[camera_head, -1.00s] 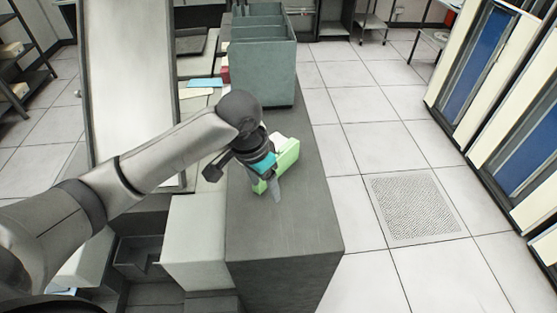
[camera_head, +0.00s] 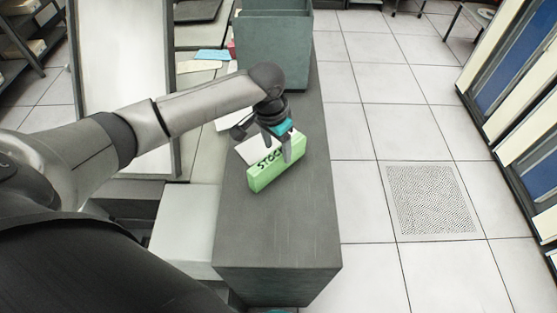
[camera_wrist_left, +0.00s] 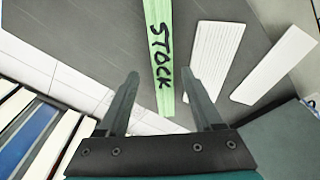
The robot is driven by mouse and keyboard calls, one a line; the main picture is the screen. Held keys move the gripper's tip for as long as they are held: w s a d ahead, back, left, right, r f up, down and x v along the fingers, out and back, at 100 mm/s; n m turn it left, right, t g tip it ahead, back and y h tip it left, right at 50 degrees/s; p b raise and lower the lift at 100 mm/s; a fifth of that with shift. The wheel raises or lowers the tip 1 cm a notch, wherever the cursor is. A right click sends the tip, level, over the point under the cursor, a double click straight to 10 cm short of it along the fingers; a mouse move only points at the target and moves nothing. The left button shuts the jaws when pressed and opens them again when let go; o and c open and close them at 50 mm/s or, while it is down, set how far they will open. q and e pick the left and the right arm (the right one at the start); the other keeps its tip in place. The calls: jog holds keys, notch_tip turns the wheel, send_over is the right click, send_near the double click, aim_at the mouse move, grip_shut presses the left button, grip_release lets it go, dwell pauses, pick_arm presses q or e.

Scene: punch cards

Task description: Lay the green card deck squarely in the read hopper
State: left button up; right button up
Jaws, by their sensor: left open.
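The green card deck (camera_head: 270,168), marked STOCK, sits on the grey counter top (camera_head: 275,230). My left gripper (camera_head: 287,150) is over its far end in the head view, open. In the left wrist view the deck (camera_wrist_left: 160,50) runs up the picture between the two spread fingers (camera_wrist_left: 160,75); a gap shows on each side, and I cannot tell how far down the fingers reach. I cannot make out the read hopper for sure in these frames. My right gripper is not in view.
A grey-green divided box (camera_head: 275,50) stands at the counter's far end. Bare counter lies in front of the deck; floor tiles are to the right.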

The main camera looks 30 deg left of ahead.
aim_at(277, 153)
pick_arm(q)
jog(key=shift+f, duration=0.65)
jog(key=shift+w+f, duration=0.1)
jog(key=shift+f, duration=0.2)
jog(key=f, duration=0.4)
jog(key=shift+w, duration=0.3)
jog(key=shift+f, duration=0.3)
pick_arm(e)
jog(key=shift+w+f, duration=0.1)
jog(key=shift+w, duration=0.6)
pick_arm(q)
grip_shut()
jog(key=shift+w+r, duration=0.1)
